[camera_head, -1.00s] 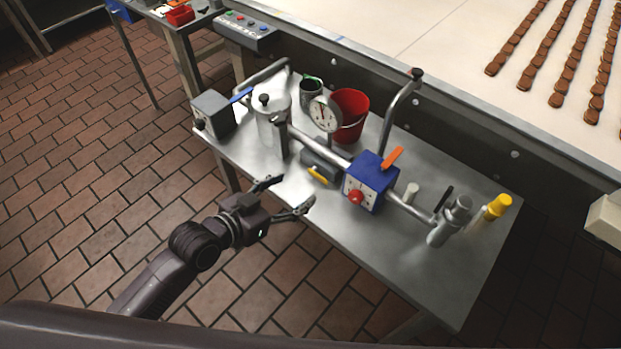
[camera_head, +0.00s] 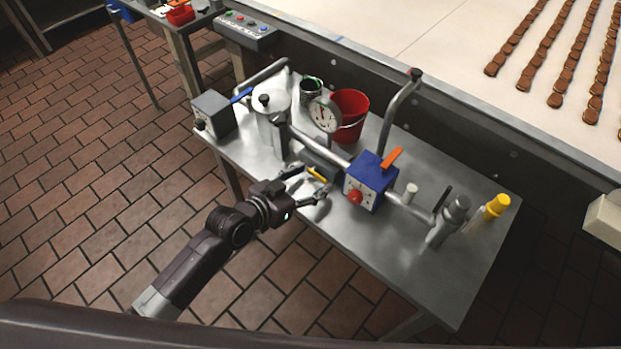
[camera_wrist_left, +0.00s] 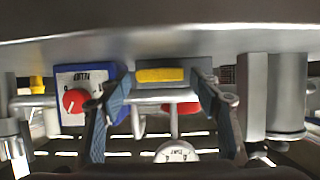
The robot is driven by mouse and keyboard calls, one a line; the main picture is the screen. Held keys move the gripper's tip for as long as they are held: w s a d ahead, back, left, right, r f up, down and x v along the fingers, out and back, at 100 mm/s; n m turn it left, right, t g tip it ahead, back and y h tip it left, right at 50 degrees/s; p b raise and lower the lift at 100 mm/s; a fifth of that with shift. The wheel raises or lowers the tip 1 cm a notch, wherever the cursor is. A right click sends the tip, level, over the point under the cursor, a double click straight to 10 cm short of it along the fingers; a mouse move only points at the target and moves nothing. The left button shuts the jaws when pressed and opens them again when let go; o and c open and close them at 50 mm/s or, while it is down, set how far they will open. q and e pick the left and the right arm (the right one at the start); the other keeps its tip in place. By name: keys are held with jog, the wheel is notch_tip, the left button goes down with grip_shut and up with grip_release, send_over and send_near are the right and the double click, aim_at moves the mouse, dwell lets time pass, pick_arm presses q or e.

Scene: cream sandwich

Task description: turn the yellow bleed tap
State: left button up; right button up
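The yellow bleed tap (camera_head: 317,174) is a short yellow bar on a grey block, low on the pipework between the steel pot and the blue box. In the left wrist view the yellow bar (camera_wrist_left: 160,75) lies level, between my fingertips in the picture. My left gripper (camera_head: 309,184) is open, its fingers spread to either side of the tap; both fingers also show in the wrist view (camera_wrist_left: 160,82). I see no contact with the tap, and the depth gap is hard to tell. My right gripper is not in view.
The blue box (camera_head: 366,183) with a red knob and orange lever stands right of the tap. A gauge (camera_head: 325,115), red bucket (camera_head: 350,108) and steel pot (camera_head: 270,103) crowd behind and left. The steel table's front right (camera_head: 425,285) is clear.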

pick_arm(q)
jog(key=c, duration=0.8)
jog(key=shift+w+a+r+n+g+h+b, duration=0.1)
jog(key=shift+a+n+g+h+b, duration=0.15)
jog(key=shift+n+b, duration=0.3)
jog(key=shift+w+n+g+h+b, duration=0.15)
jog(key=shift+n+h+b, duration=0.25)
jog(key=shift+b, duration=0.2)
jog(key=n+b, duration=0.1)
jog(key=b, duration=0.1)
jog(key=n+h+b, duration=0.1)
jog(key=b, duration=0.1)
jog(key=shift+w+a+r+g, duration=0.1)
jog(key=shift+a+r+g, duration=0.1)
jog(key=shift+g, duration=0.1)
jog(key=shift+r+n+h+b, duration=0.25)
jog(key=shift+n+b, duration=0.2)
jog(key=shift+b, duration=0.25)
jog(key=shift+a, duration=0.1)
